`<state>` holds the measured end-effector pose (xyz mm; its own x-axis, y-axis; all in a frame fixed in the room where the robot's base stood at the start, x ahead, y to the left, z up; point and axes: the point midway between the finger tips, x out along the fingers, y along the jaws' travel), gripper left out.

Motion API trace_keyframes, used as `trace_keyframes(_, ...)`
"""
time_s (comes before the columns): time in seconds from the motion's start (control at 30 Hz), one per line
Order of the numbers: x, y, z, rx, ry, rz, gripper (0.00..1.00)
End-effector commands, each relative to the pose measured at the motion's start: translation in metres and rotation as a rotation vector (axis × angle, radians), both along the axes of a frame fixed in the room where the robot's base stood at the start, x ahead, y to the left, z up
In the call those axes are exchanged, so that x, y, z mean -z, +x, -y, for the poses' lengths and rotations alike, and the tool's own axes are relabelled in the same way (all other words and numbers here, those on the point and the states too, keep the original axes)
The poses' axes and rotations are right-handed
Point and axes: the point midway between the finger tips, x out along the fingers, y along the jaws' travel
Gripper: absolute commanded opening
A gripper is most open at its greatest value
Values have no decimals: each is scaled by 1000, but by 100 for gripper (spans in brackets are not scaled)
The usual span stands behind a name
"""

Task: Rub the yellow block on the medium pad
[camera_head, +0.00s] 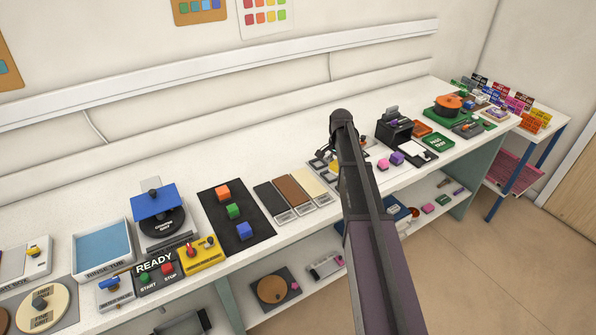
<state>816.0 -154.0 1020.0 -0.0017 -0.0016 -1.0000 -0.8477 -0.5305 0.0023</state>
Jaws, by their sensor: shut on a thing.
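My gripper (327,151) hangs at the far end of my arm, small and partly hidden by the arm. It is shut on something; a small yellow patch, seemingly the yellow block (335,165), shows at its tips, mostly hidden. Three pads lie side by side on the bench left of my gripper: a dark grey one, a brown one in the middle, seemingly the medium pad (294,190), and a cream one. Their labels are too small to read. My gripper is to the right of the pads, apart from the brown one.
A black mat (211,204) left of the pads holds an orange, a green and a blue block. A grey tray lies right of the pads, partly behind my arm. Pink and purple blocks (397,158) lie right of my arm. The brown pad's top is clear.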

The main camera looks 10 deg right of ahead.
Motion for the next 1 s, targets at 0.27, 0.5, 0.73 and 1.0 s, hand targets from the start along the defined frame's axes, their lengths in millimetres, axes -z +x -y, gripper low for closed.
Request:
trace_keyframes(0.27,0,-1,5,7,0,0,15)
trace_keyframes(0.5,0,-2,9,12,0,0,15)
trace_keyframes(0.73,0,-6,-16,-13,0,0,15)
trace_keyframes(1.0,1,-17,-85,-86,0,0,15)
